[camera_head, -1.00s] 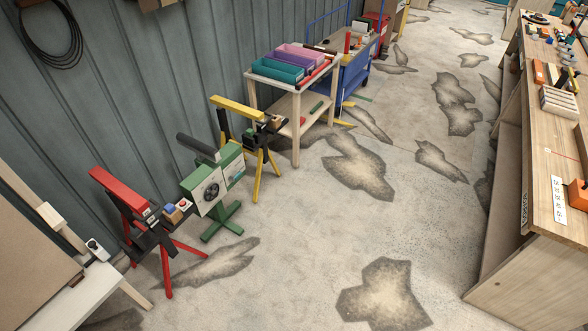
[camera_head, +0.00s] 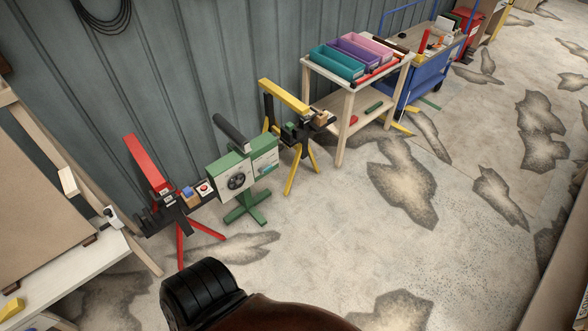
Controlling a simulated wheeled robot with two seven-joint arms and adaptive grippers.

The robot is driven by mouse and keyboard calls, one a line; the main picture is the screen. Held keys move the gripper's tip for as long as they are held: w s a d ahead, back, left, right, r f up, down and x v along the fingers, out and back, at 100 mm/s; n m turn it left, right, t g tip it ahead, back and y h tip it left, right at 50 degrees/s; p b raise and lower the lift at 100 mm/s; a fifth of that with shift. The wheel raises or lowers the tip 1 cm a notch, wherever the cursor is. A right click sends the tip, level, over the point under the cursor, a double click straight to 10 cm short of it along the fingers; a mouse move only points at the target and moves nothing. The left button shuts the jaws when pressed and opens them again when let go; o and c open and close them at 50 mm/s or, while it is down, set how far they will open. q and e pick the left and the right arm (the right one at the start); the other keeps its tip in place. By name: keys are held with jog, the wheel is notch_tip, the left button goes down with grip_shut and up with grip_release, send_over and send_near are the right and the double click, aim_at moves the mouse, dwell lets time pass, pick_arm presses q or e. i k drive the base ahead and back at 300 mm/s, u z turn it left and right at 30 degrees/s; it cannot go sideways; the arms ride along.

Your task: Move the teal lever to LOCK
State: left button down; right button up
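I cannot make out a teal lever for certain at this distance. A green machine (camera_head: 231,162) stands on a green pedestal by the wall, left of centre. Its front has a pale panel with a dark round wheel (camera_head: 236,181) and a second, light green panel (camera_head: 264,164) with small markings too fine to read. Teal shows clearly only on a bin (camera_head: 336,64) on the wooden cart. Neither of my grippers can be made out in this view.
A red stand (camera_head: 146,163) and a yellow stand (camera_head: 284,97) flank the green machine. A wooden cart (camera_head: 340,134) and a blue trolley (camera_head: 428,80) stand farther right. A white table (camera_head: 62,272) is at the lower left. The stained concrete floor (camera_head: 460,255) is open.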

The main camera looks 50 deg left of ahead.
aim_at(262, 171)
jog(key=u, duration=0.15)
jog(key=i, duration=0.8)
jog(key=u, duration=0.85)
jog(key=i, duration=0.5)
jog(key=u, duration=0.45)
